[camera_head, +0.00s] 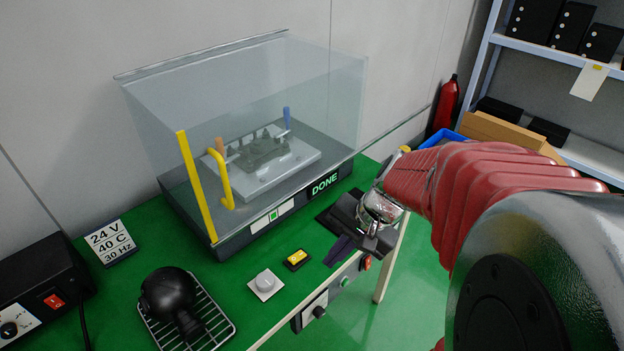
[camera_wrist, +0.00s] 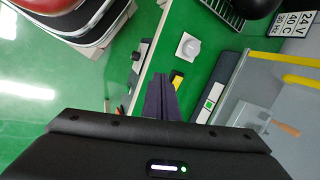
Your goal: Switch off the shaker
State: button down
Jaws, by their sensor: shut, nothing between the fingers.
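The shaker (camera_head: 270,215) is a clear-walled box on a black base with a yellow handle. Its front display (camera_head: 324,184) reads DONE, and a green mark shows on a white front strip (camera_head: 273,216), also seen in the wrist view (camera_wrist: 208,106). A yellow rocker switch (camera_head: 296,258) lies on the green bench in front of it, also in the wrist view (camera_wrist: 177,79). A white knob (camera_head: 265,283) is beside it. My gripper (camera_head: 338,252) is shut and empty, right of the yellow switch at the bench's front edge. In the wrist view its fingertips (camera_wrist: 160,88) partly cover the switch.
A panel on the bench front carries a red switch (camera_head: 367,263), a green button (camera_head: 345,282) and a black knob (camera_head: 319,312). A black supply box (camera_head: 42,285) with a red switch, a sign (camera_head: 110,241) and a dark round object (camera_head: 170,295) on a rack stand left.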

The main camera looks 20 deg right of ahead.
jog(key=s+d+f+m+t, duration=0.3)
jog(key=d+f+m, duration=0.7)
jog(key=d, duration=0.1)
jog(key=s+d+f+m+t, duration=0.3)
jog(key=d+f+m+t, duration=0.1)
jog(key=d+f+m, duration=0.6)
jog(key=shift+d+f+m, duration=0.15)
jog(key=shift+d+m, duration=0.35)
jog(key=shift+d, duration=0.5)
send_near(368, 263)
jog(key=w+a+f, duration=0.2)
jog(key=w+f, duration=0.2)
jog(key=f, duration=0.2)
jog(key=shift+f, duration=0.25)
jog(key=shift+s, duration=0.1)
jog(key=shift+d+f, duration=0.1)
jog(key=shift+d, duration=0.05)
